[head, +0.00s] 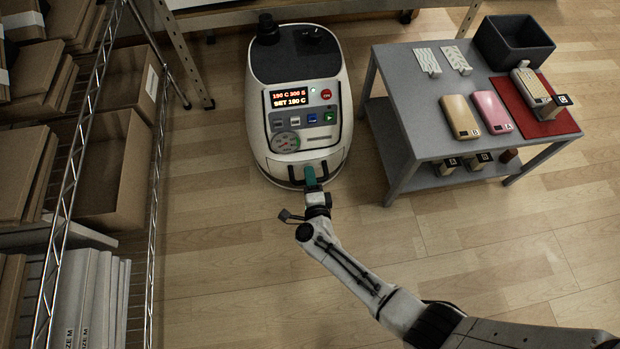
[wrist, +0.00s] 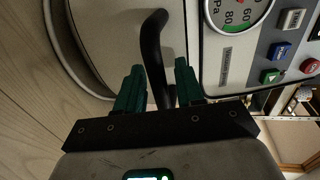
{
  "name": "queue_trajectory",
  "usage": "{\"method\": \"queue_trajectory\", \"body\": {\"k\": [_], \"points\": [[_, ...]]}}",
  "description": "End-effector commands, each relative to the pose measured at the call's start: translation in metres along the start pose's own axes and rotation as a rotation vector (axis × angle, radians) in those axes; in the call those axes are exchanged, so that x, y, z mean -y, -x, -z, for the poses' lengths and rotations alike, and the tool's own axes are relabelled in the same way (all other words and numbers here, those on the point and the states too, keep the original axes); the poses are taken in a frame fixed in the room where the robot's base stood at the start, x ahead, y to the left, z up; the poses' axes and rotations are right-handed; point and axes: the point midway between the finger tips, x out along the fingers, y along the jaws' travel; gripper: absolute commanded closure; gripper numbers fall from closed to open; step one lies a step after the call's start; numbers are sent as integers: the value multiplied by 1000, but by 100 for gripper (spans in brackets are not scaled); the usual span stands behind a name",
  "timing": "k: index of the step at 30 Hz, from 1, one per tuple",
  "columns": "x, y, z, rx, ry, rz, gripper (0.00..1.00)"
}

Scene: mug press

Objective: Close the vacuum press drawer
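The vacuum press (head: 262,142) is a rounded white machine with a dark top and a lit display, standing on the floor. Its drawer front is low on the side facing me and shows in the wrist view (wrist: 110,35); it looks close to the body, but I cannot tell whether a gap remains. The black bar handle (wrist: 152,45) stands out from it. My gripper (head: 311,176) is at the handle. In the wrist view its green fingers (wrist: 160,90) are apart, one on each side of the bar, with gaps visible. The far fingertip contact is hidden.
A grey table (head: 408,103) stands right of the press, with phone cases, a red mat (head: 510,92) and a dark bin (head: 513,42). A wire shelf (head: 150,190) with cardboard boxes stands at left. The wooden floor before the press is clear apart from my arm.

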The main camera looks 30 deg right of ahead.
Motion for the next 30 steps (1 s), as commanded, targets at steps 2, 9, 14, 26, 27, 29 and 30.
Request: {"method": "queue_trajectory", "body": {"k": [2, 9, 14, 26, 27, 29, 30], "points": [[0, 0, 0, 0, 0, 0, 63], [2, 12, -1, 2, 0, -2, 63], [3, 41, 0, 2, 2, -3, 63], [1, 102, 0, 0, 0, -1, 63], [1, 104, 0, 0, 0, -1, 63], [0, 107, 0, 0, 0, 0, 63], [0, 108, 0, 0, 0, 0, 63]]}}
